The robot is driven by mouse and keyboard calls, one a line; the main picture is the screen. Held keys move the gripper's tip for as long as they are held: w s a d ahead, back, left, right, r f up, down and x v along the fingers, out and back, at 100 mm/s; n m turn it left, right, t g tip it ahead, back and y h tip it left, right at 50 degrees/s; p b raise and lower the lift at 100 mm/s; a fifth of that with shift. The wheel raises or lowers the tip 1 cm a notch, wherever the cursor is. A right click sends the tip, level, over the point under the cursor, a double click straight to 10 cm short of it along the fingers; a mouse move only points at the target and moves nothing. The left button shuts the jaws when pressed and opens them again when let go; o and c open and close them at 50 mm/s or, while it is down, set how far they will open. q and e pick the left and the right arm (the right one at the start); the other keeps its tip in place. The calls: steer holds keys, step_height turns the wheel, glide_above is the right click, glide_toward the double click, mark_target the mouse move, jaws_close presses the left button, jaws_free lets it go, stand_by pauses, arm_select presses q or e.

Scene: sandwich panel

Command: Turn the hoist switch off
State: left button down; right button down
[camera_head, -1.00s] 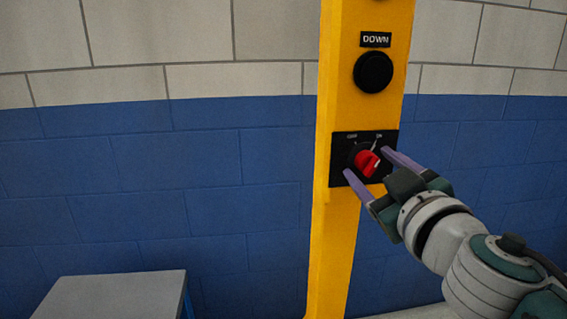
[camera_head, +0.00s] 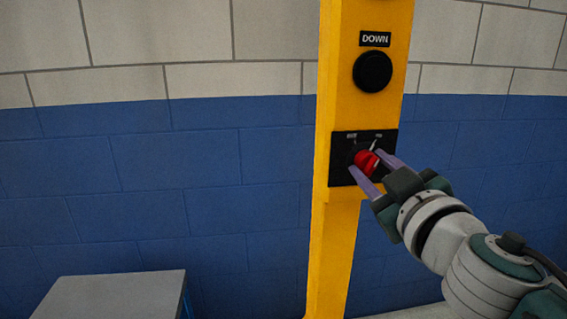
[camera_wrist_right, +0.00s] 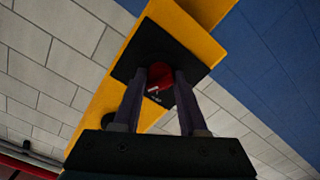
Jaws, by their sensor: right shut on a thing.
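The hoist switch is a red rotary knob (camera_head: 366,161) on a black plate (camera_head: 343,172) low on a yellow post (camera_head: 338,230). Small labels above the knob are too blurred to read. My right gripper (camera_head: 372,172) comes in from the lower right, its two purple fingers on either side of the knob and shut on it. In the right wrist view the red knob (camera_wrist_right: 160,80) sits between the dark fingertips (camera_wrist_right: 159,82), partly hidden by them. My left gripper is not in view.
A round black button (camera_head: 373,71) under a DOWN label (camera_head: 375,39) is on the post above the switch. A grey-topped table (camera_head: 110,295) stands at the lower left. A blue and white block wall (camera_head: 160,170) is behind the post.

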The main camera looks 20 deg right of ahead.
steer(key=shift+n, duration=0.3)
steer(key=n, duration=0.5)
steer(key=shift+n, duration=0.3)
steer(key=n, duration=0.5)
steer(key=shift+r, duration=0.1)
steer(key=shift+n, duration=0.4)
steer(key=shift+c, duration=2.3)
jaws_free()
steer(key=shift+s, duration=0.1)
